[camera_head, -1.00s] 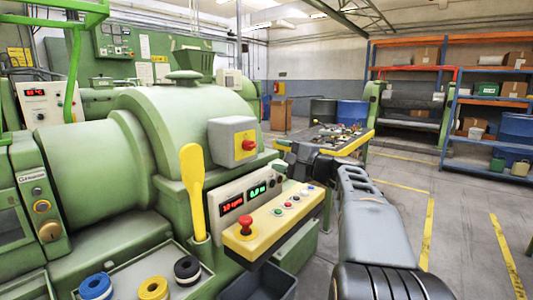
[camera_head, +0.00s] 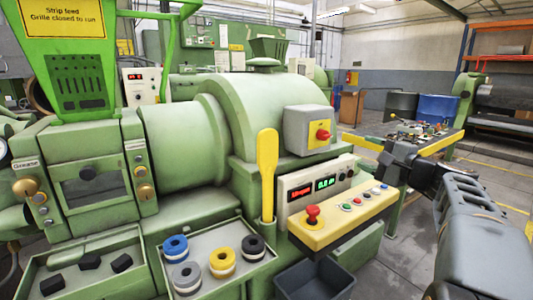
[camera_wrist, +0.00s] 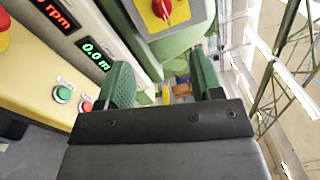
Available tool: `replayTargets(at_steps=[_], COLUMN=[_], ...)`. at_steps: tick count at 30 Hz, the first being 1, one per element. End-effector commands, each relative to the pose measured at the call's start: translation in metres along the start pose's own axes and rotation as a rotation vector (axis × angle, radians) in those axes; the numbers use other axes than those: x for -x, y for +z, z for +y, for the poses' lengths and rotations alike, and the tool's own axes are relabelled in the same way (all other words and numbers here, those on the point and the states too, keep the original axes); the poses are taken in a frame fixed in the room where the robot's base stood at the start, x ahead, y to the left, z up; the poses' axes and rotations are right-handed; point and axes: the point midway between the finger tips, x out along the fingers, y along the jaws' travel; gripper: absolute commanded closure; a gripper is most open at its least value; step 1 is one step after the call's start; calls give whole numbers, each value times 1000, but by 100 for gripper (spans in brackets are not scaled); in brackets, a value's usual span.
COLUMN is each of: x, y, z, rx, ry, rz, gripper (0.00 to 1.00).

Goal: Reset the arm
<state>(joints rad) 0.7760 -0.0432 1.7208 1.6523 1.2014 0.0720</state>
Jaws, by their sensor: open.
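My gripper (camera_head: 378,160) is at the right of the head view, beside the control panel of the green extruder (camera_head: 185,140). My grey arm reaches up to it from the lower right. In the wrist view my gripper (camera_wrist: 162,80) shows two green finger pads spread apart with nothing between them. The panel's displays and buttons lie to the left of the fingers there. A grey switch box with a red knob (camera_head: 322,134) is left of the gripper in the head view and above the fingers in the wrist view.
The yellow button ledge (camera_head: 340,220) has a red mushroom button (camera_head: 312,214). A yellow lever (camera_head: 267,170) stands left of it. A tray (camera_head: 205,250) holds blue, yellow, grey and black rings. A dark bin (camera_head: 312,280) is below. Open floor lies at the right.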

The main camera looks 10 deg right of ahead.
Motion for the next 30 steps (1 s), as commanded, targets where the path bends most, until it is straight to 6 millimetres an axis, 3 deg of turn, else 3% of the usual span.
replayTargets(at_steps=[2, 5, 7, 12, 15, 18, 22, 30], x=[0, 6, 13, 34, 56, 78, 97, 95], y=[-5, -14, -10, 45, 85, 123, 159, 208], z=[13, 57, 92, 158, 177, 180, 170, 142], rx=[16, 42, 83, 301, 499, 740, 1010, 1218], ry=[55, 212, 372, 829, 1067, 1251, 1365, 1326], rz=[22, 64, 81, -9, -121, -258, -411, -549], gripper=[40, 40, 40, 40, 40, 40, 40, 40])
